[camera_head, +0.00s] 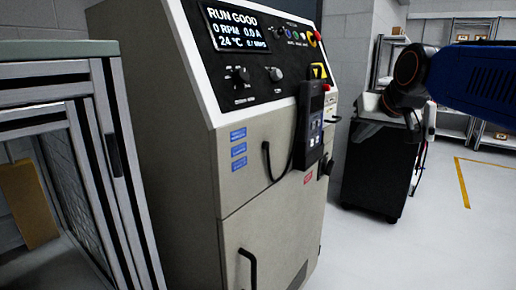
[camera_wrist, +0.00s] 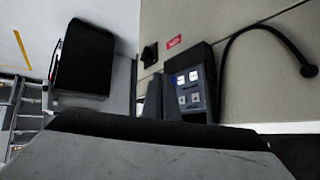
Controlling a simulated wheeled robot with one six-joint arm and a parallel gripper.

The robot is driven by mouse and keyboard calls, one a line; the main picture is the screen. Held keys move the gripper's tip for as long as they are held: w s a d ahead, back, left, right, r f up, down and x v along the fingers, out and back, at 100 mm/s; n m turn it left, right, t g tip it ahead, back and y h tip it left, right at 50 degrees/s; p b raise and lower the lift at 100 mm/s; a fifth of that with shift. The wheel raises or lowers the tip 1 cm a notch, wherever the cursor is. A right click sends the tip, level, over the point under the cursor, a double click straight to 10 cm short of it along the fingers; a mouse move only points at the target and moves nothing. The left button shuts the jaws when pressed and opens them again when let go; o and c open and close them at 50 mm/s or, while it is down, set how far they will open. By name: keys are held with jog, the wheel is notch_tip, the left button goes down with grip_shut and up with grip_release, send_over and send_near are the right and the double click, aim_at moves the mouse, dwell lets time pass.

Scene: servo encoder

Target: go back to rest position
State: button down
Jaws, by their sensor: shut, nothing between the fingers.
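The grey machine cabinet (camera_head: 270,190) stands in the middle of the head view. Its display (camera_head: 236,28) reads "RUN GOOD", 0 RPM, 0.0 A and 24 °C. A black handheld unit (camera_head: 309,125) hangs on its front with a black cable; its keys (camera_wrist: 188,88) show in the wrist view. My gripper (camera_wrist: 165,90) shows as dark fingers close together in front of that unit, with nothing seen between them. Whether they touch it cannot be told. My blue arm reaches in from the upper right of the head view, to the right of the cabinet.
A black cart (camera_head: 376,170) stands right of the cabinet, partly behind my arm; it also shows in the wrist view (camera_wrist: 85,60). A metal-framed enclosure (camera_head: 85,130) stands at left. Shelves (camera_head: 478,133) are at back right. The floor at right is clear.

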jog(key=s+d+f+g+h, duration=0.1)
jog(key=s+f+g, duration=0.3)
jog(key=s+f, duration=2.1)
notch_tip(320, 180, down, 3)
jog(key=shift+s+d+f+n+g, duration=0.1)
jog(key=shift+s+d+n+g, duration=0.3)
jog(key=shift+d, duration=0.3)
jog(key=shift+w, duration=0.1)
